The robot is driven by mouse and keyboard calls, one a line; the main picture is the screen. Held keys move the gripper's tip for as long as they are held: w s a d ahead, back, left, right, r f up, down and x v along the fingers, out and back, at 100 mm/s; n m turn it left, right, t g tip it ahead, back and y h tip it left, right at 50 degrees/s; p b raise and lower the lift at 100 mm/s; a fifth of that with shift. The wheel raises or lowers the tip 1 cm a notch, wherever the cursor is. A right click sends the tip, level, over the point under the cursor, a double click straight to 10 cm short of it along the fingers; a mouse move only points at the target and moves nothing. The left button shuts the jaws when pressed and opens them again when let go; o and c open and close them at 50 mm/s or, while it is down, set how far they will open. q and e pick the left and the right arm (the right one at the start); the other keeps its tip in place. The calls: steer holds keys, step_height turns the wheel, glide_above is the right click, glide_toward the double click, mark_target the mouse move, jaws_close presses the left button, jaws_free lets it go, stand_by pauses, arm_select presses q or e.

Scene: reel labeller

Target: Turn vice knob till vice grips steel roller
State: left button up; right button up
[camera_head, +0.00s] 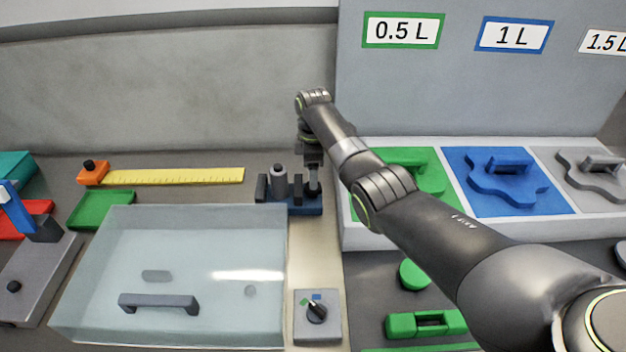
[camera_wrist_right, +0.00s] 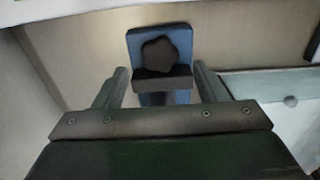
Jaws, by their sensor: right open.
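The small vice has a blue base (camera_head: 305,208) and dark jaws, beside the clear box in the head view. The grey steel roller (camera_head: 279,182) stands upright between the jaws; I cannot tell whether both touch it. The vice's dark knob (camera_head: 314,188) is at its right end, partly hidden by my right gripper (camera_head: 312,164) above it. In the right wrist view, the black lobed knob (camera_wrist_right: 160,55) lies ahead, between the lines of the two open fingers (camera_wrist_right: 160,80). The fingers look apart from the knob. My left gripper is not in view.
A clear box (camera_head: 180,240) with a dark handle is in front of the vice. A dial switch box (camera_head: 317,315) stands nearer. A yellow ruler (camera_head: 175,176) lies to the left. Green, blue and grey bays (camera_head: 510,222) are on the right, behind my right arm.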

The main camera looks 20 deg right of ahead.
steer(key=shift+f, duration=2.3)
steer(key=c, duration=1)
steer(key=shift+m, duration=0.3)
steer(key=shift+r+m+p, duration=0.1)
steer(key=shift+m+p, duration=0.2)
steer(key=shift+m, duration=2.4)
